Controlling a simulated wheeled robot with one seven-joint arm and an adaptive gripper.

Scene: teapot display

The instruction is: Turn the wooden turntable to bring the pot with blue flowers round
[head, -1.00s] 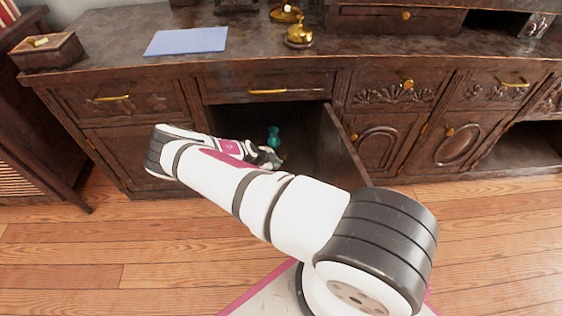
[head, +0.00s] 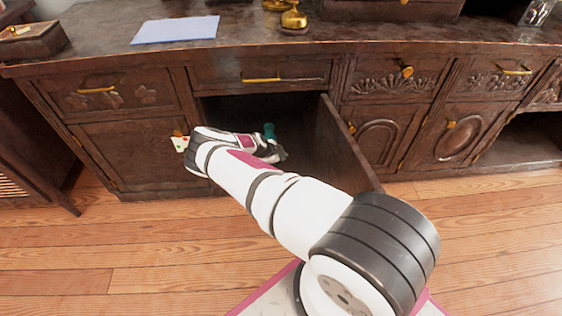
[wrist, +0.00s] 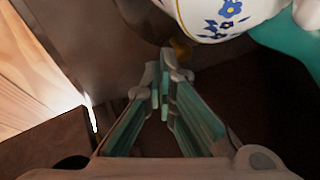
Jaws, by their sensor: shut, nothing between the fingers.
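In the wrist view, a white pot with blue flowers (wrist: 225,14) shows at the top, cut off by the frame edge. A teal pot (wrist: 290,45) is beside it on the right; a teal piece (head: 269,130) also shows in the cabinet in the head view. My gripper (wrist: 163,85) is shut and empty, its fingertips just short of the white pot in the picture; I cannot tell whether they touch anything. In the head view my gripper (head: 272,153) is inside the open cabinet, partly hidden by my arm. The wooden turntable cannot be clearly made out.
The dark cabinet's door (head: 340,148) stands open to the right of my gripper. A small pale coloured item (head: 180,143) shows left of my wrist, too small to identify. A blue sheet (head: 176,30) lies on the counter. The wooden floor (head: 80,245) in front is clear.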

